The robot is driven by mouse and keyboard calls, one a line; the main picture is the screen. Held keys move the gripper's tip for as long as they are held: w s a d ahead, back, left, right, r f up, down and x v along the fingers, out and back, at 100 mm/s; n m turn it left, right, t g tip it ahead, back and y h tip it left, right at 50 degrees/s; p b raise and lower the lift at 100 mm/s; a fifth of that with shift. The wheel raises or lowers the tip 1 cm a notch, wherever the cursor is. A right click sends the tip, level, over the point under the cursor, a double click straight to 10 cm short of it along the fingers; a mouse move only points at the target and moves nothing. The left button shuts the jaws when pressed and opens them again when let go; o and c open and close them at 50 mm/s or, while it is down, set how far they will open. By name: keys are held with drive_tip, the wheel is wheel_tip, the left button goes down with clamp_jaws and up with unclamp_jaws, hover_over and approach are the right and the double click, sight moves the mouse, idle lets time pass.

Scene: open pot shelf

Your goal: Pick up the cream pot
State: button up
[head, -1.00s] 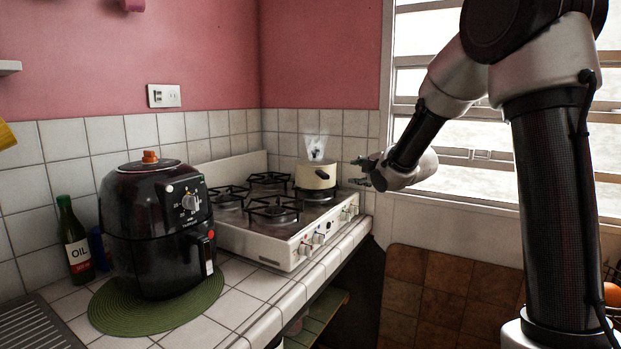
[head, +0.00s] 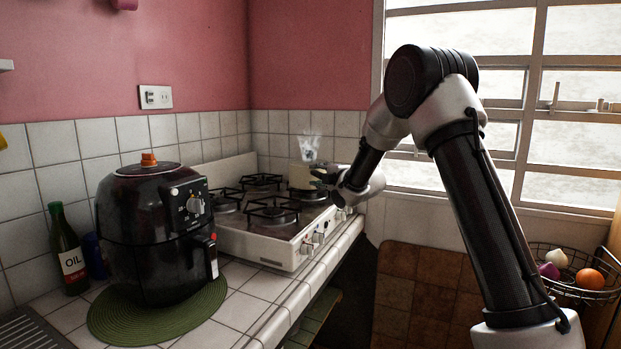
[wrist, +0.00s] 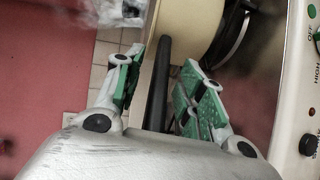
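The cream pot (head: 303,174) stands on the back right burner of the white stove (head: 262,244) in the head view, with white steam above it. My gripper (head: 318,178) is at its right side and hides part of it. In the wrist view, the pot's cream wall (wrist: 190,28) is at the top, and its black handle (wrist: 158,95) runs down between my two green-padded fingers. My gripper (wrist: 158,75) is open around the handle, with a gap clearly visible on the right finger's side.
The stove's other burners are empty. A window (head: 560,100) is at the right, above a wire fruit basket (head: 575,290).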

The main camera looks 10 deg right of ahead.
clamp_jaws()
